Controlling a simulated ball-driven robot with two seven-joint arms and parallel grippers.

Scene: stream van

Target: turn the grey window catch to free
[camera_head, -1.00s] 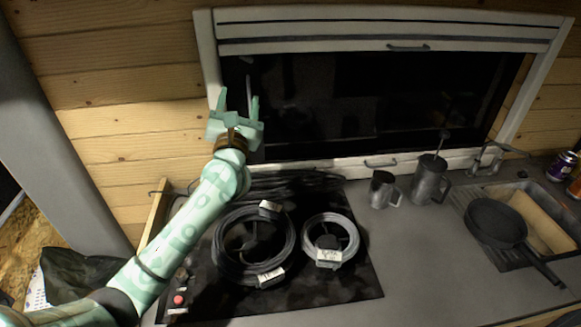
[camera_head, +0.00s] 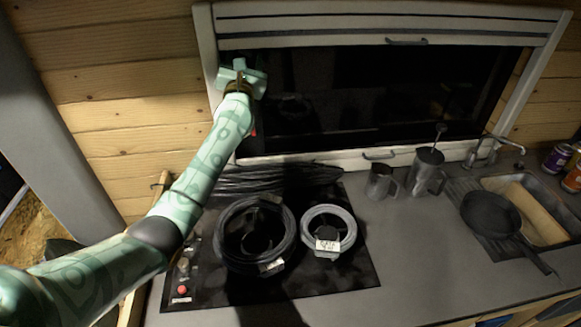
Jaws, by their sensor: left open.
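The window (camera_head: 360,90) is dark glass in a pale frame (camera_head: 330,158). My left gripper (camera_head: 240,70) is open at the upper left side of the window, in front of the inner edge of its frame. The gripper is seen from behind, and I cannot tell whether it touches anything. I cannot make out the grey window catch for certain; the spot at the glass's upper left edge is covered by my gripper. A handle (camera_head: 379,156) sits on the lower frame bar and another handle (camera_head: 406,41) on the blind's bar. My right gripper is not in view.
Below the arm, coiled black cables (camera_head: 254,235) and a smaller coil (camera_head: 328,231) lie on the dark hob (camera_head: 355,275). Grey mugs (camera_head: 381,182), a pan (camera_head: 490,214) and a sink (camera_head: 555,190) stand to the right. The counter's front right is clear.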

